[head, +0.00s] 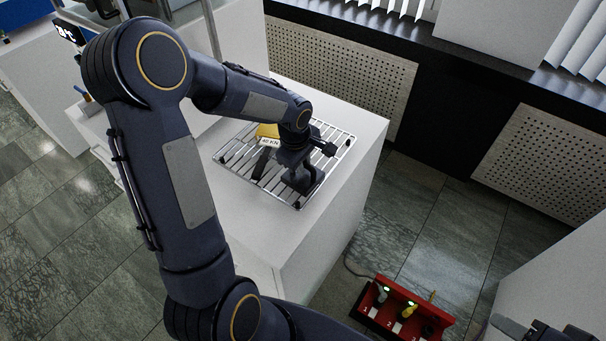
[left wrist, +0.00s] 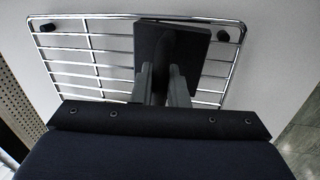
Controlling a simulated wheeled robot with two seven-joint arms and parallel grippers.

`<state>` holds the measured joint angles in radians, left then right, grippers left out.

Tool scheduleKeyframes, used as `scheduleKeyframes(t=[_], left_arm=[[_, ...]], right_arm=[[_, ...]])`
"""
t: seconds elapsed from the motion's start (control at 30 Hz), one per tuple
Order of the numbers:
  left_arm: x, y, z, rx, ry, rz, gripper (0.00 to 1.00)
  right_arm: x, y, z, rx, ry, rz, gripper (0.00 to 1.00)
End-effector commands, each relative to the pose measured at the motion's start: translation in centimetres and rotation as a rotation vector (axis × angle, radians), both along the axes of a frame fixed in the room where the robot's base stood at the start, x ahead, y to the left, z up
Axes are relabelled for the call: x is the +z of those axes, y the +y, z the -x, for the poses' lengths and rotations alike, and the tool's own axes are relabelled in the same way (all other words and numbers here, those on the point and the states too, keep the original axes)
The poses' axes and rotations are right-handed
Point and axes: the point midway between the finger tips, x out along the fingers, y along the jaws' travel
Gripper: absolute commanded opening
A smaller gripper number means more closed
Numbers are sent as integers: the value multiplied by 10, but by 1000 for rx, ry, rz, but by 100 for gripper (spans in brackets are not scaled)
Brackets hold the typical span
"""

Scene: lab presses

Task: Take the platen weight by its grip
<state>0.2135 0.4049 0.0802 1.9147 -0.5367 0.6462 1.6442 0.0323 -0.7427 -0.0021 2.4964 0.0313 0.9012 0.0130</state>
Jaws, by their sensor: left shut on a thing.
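The platen weight is a dark, flat rectangular block with a raised grip; it shows in the left wrist view (left wrist: 196,42) over the wire rack (left wrist: 75,62). My left gripper (left wrist: 164,78) is shut on the grip, one finger on each side. In the head view my left gripper (head: 297,172) is over the rack on a white cabinet (head: 262,226), and the arm and gripper hide most of the weight. Whether the weight touches the rack is hard to tell. A dark part at the bottom right, cut off, looks like my right gripper (head: 542,331); its fingers are unclear.
A yellow block (head: 267,131) with a "40 KN" label shows partly behind my left wrist. A red box (head: 403,315) with numbered slots and small tools is below, right of the cabinet. Perforated panels (head: 335,75) line the wall.

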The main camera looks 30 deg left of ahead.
Motion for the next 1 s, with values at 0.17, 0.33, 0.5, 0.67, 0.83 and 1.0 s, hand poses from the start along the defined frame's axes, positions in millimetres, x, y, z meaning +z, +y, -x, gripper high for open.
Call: scheduleKeyframes(t=[0.17, 0.33, 0.5, 0.67, 0.83, 1.0], left_arm=[[2, 0, -2, -1, -6, 0, 0], [5, 0, -2, -1, -7, -1, 0], [21, 0, -3, 1, -10, -1, 0], [43, 4, 5, 2, -11, -2, 0], [73, 13, 28, 3, -13, -2, 0], [99, 25, 58, 5, -11, -2, 0]], right_arm=[[0, 0, 0, 0, 0, 0, 47], [0, 0, 0, 0, 0, 0, 47], [1, 0, 0, 0, 0, 0, 47], [0, 0, 0, 0, 0, 0, 47], [-2, 0, 0, 0, 0, 0, 47], [-6, 0, 0, 0, 0, 0, 47]])
